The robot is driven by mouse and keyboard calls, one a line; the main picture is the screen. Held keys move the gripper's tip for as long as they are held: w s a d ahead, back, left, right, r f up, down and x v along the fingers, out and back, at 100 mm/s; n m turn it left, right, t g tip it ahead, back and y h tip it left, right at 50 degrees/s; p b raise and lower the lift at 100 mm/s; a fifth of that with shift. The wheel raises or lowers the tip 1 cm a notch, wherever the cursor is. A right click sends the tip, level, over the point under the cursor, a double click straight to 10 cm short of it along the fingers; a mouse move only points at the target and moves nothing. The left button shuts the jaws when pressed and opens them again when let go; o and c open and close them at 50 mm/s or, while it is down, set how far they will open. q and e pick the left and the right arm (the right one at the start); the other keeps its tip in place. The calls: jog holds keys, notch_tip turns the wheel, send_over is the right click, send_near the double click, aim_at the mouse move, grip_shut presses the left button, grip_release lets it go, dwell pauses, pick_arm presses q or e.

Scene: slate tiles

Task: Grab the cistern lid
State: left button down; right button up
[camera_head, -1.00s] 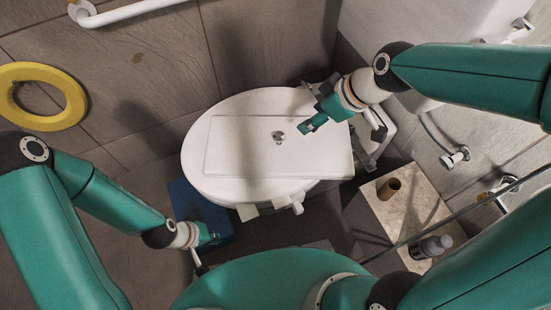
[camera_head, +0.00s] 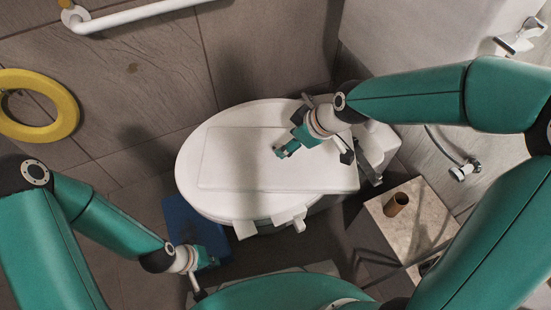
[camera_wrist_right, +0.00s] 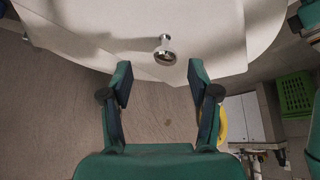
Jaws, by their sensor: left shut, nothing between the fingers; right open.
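The cistern lid (camera_head: 235,165), a flat white slab, lies on the rounded white toilet seat cover (camera_head: 190,185). In the right wrist view, the lid (camera_wrist_right: 195,28) carries a round metal knob (camera_wrist_right: 165,50). My right gripper (camera_head: 286,150) is open above the lid's right half and hides the knob in the head view. In the right wrist view, the knob is ahead of my right gripper's open fingertips (camera_wrist_right: 160,82), roughly centred between them, with no contact visible. My left gripper (camera_head: 208,261) is shut and empty, low at the left, away from the lid.
A stone-topped box (camera_head: 420,215) with a brown tube (camera_head: 396,203) stands right of the toilet. A blue object (camera_head: 190,218) lies on the floor at left. A grab rail (camera_head: 135,15) and yellow ring (camera_head: 38,105) are farther left. A water valve (camera_head: 465,171) is at right.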

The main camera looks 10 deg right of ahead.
jog(key=x, duration=0.1)
jog(key=b+x, duration=0.1)
jog(key=x, duration=0.1)
jog(key=b+x, duration=0.1)
jog(key=x, duration=0.1)
jog(key=shift+s+a+f, duration=0.1)
jog(key=shift+s+f, duration=0.05)
jog(key=shift+s, duration=0.25)
grip_shut()
